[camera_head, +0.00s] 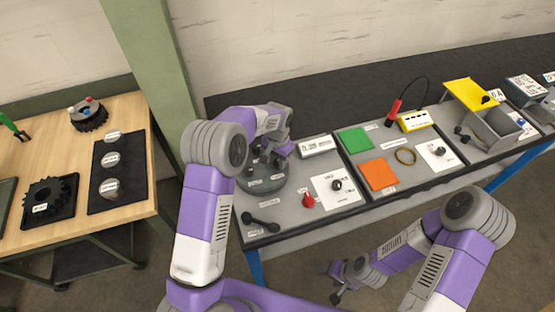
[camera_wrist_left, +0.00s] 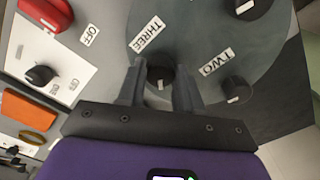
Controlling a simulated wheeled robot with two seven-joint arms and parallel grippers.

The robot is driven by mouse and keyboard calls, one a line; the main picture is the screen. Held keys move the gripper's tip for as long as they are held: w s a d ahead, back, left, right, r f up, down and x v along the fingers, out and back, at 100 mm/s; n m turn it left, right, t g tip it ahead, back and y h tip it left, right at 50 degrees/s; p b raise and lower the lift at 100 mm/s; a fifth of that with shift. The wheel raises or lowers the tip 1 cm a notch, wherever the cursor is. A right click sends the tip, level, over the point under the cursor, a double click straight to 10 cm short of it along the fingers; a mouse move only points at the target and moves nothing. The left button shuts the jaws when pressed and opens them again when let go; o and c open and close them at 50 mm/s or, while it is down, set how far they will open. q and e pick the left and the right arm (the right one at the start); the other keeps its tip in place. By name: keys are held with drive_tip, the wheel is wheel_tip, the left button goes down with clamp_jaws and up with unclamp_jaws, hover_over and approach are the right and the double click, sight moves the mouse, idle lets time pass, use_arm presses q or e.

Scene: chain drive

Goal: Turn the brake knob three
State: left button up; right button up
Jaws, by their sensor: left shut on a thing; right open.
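The brake knob three (camera_wrist_left: 160,77) is a black round knob with a white mark, next to the label THREE on a grey-green round base. My left gripper (camera_wrist_left: 160,88) has a finger on either side of this knob and is shut on it. In the head view the round base (camera_head: 262,186) stands at the left end of the grey bench, and my left gripper (camera_head: 272,158) is over it, hiding part of its knobs. My right gripper (camera_head: 338,288) is low in front of the bench, empty and apart from everything.
Knob two (camera_wrist_left: 236,90) sits close beside the left gripper, and another black knob (camera_wrist_left: 254,7) is on the same base. A red knob (camera_head: 308,201), a white panel with a black knob (camera_head: 336,198) and a dark handle (camera_head: 258,222) lie nearby on the bench.

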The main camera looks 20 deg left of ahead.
use_arm(q)
drive_tip(key=shift+c, duration=0.8)
drive_tip(key=shift+n, duration=2)
drive_tip(key=o, duration=1)
drive_tip(key=shift+o, duration=0.2)
wheel_tip(320, 180, up, 8)
drive_tip(key=shift+f, duration=0.15)
